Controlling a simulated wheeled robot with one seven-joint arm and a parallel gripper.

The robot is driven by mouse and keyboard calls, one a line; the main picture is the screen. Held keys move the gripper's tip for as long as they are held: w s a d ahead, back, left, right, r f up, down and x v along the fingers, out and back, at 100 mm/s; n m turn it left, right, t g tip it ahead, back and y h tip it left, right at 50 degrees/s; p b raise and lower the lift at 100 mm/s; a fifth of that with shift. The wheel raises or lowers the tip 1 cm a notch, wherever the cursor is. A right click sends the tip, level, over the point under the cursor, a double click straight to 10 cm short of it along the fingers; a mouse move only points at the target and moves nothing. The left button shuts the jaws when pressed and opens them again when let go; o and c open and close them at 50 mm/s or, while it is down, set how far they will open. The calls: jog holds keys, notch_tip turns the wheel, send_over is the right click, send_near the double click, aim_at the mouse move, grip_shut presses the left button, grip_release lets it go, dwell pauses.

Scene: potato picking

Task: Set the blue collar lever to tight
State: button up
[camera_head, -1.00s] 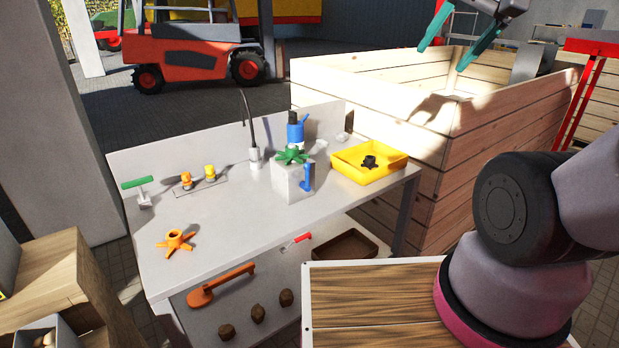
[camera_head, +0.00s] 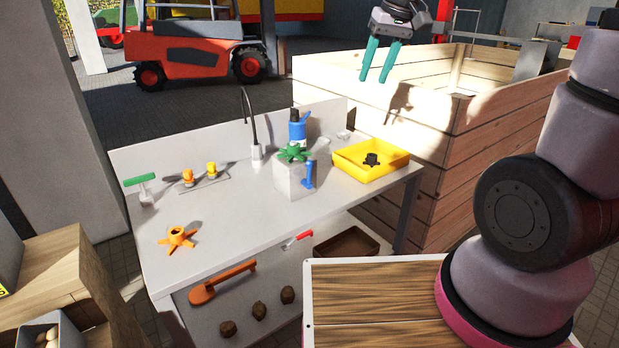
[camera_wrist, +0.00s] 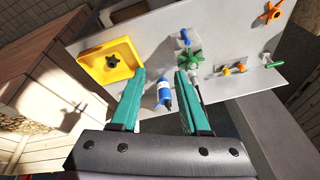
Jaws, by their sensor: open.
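The blue collar (camera_head: 297,131) sits on a dark-topped upright part at the back of the grey bench, with a short blue lever (camera_head: 306,117) angled up to its right. The collar also shows in the wrist view (camera_wrist: 164,94), between and beyond my finger lines. My gripper (camera_head: 374,79) is open and empty, in the air above the wooden crate, to the right of and higher than the collar. Its teal fingers (camera_wrist: 160,74) are apart in the wrist view. I cannot read any tight marking on the collar.
A white block with a green star knob (camera_head: 294,152) and a blue handle (camera_head: 309,175) stands just before the collar. A yellow tray (camera_head: 397,164) is to the right, a thin black curved spout (camera_head: 246,115) to the left. The wooden crate (camera_head: 440,140) borders the bench.

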jog(key=w+a+f+n+g+h, duration=0.15)
jog(key=w+a+f+n, duration=0.3)
jog(key=a+f, duration=0.45)
jog(key=n+g, duration=0.2)
send_over(309, 168)
jog(key=w, duration=0.1)
jog(key=shift+h, duration=0.25)
notch_tip(309, 168, down, 11)
jog(key=shift+d, duration=0.15)
notch_tip(309, 168, down, 11)
jog(key=shift+s+r, duration=0.1)
grip_shut()
